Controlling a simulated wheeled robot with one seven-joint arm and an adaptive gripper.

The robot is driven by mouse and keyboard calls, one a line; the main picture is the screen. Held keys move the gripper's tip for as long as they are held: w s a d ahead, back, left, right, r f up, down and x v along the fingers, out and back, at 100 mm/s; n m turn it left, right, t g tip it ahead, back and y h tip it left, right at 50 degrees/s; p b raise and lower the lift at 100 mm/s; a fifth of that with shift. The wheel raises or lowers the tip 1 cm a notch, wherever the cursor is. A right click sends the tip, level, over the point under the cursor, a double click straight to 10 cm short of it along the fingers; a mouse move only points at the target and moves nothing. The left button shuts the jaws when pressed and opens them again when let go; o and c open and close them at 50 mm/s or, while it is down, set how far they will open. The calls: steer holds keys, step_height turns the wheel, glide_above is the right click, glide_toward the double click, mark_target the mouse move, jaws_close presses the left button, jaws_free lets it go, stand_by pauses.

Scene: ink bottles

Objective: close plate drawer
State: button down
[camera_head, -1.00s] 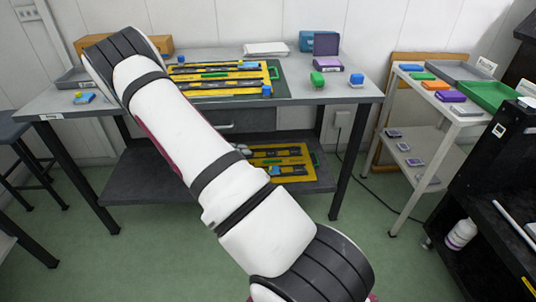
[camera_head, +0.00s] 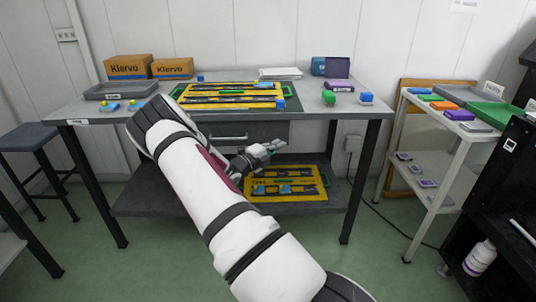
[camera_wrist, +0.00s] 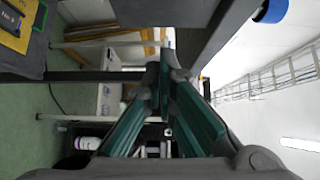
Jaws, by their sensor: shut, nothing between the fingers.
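The plate drawer (camera_head: 215,131) is a dark grey front with a pale bar handle (camera_head: 228,138), under the worktable's top. It looks about level with the table's front edge, but I cannot tell whether a gap is left. My gripper (camera_head: 280,146) is just right of the handle and below the tabletop edge, pointing right. In the wrist view its two green-lined fingers (camera_wrist: 164,68) meet at the tips, shut and empty. My forearm hides the drawer's left part. Contact between gripper and drawer cannot be made out.
The worktable (camera_head: 355,110) carries a yellow plate (camera_head: 232,89), a grey tray (camera_head: 120,91) and small bottles. Another yellow plate (camera_head: 285,197) lies on the lower shelf under my gripper. A white cart (camera_head: 440,200) stands right. Floor between table and cart is open.

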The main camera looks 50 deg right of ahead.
steer(key=w+d, duration=0.1)
steer(key=d+b, duration=0.1)
steer(key=d, duration=0.1)
steer(key=w+d, duration=0.1)
steer(key=shift+w+d, duration=0.2)
steer(key=shift+w, duration=0.1)
